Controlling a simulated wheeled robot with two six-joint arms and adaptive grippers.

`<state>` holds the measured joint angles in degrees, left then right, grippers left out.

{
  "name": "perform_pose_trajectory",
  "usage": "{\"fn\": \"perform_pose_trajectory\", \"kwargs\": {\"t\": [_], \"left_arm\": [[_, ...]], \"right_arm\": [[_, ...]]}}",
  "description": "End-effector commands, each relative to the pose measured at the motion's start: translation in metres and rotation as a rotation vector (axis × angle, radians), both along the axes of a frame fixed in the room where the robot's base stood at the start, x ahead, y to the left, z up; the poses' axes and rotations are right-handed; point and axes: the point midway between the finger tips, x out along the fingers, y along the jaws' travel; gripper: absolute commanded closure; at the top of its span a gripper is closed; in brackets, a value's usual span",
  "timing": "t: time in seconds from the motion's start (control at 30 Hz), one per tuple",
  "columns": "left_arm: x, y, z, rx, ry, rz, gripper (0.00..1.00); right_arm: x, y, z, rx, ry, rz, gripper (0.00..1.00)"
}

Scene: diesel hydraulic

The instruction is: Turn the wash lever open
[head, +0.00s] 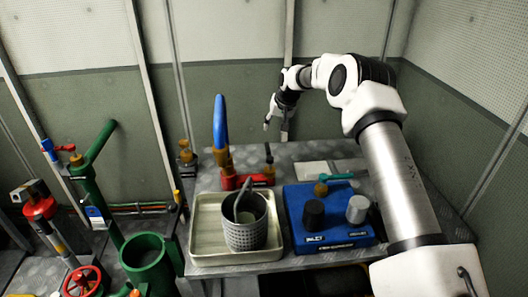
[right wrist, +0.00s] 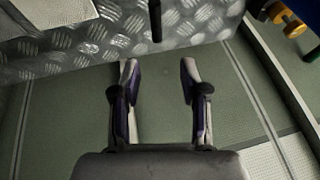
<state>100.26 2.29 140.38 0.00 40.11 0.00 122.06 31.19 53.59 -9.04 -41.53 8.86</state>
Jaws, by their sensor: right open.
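A blue lever (head: 220,122) stands upright on a brass valve (head: 222,158) at the back left of the metal bench. I see no readable label that tells whether it is the wash lever. A teal lever (head: 336,176) lies roughly level on a brass fitting at the back of the blue box. My right gripper (head: 272,118) is above the bench's back edge, right of the blue lever and apart from it. In the right wrist view its fingers (right wrist: 158,66) are spread with nothing between them. My left gripper is out of view.
A metal tray (head: 198,232) holds a grey perforated basket (head: 246,232). Behind it, a red block (head: 246,181) carries a thin black rod (head: 268,154). The blue box (head: 330,236) has two knobs. Green pipework (head: 88,185) and a red-handled valve (head: 66,148) stand left.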

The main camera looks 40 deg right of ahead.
Motion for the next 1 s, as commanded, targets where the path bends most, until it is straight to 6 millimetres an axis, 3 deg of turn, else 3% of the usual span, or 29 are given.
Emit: {"fn": "perform_pose_trajectory", "kwargs": {"t": [0.03,0.2,0.37,0.7,1.0], "left_arm": [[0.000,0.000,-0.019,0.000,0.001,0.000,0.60],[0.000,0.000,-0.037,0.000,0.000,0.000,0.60],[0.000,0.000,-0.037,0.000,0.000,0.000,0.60],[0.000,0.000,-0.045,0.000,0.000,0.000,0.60],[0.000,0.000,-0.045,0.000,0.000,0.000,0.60]], "right_arm": [[0.000,0.000,-0.018,0.000,0.000,0.000,0.56],[0.000,0.000,-0.037,0.000,0.000,0.000,0.56],[0.005,-0.001,-0.046,-0.001,0.001,-0.001,0.56],[0.030,-0.004,-0.101,-0.003,0.001,-0.001,0.56],[0.033,-0.003,-0.105,0.000,0.000,0.000,0.56]]}}
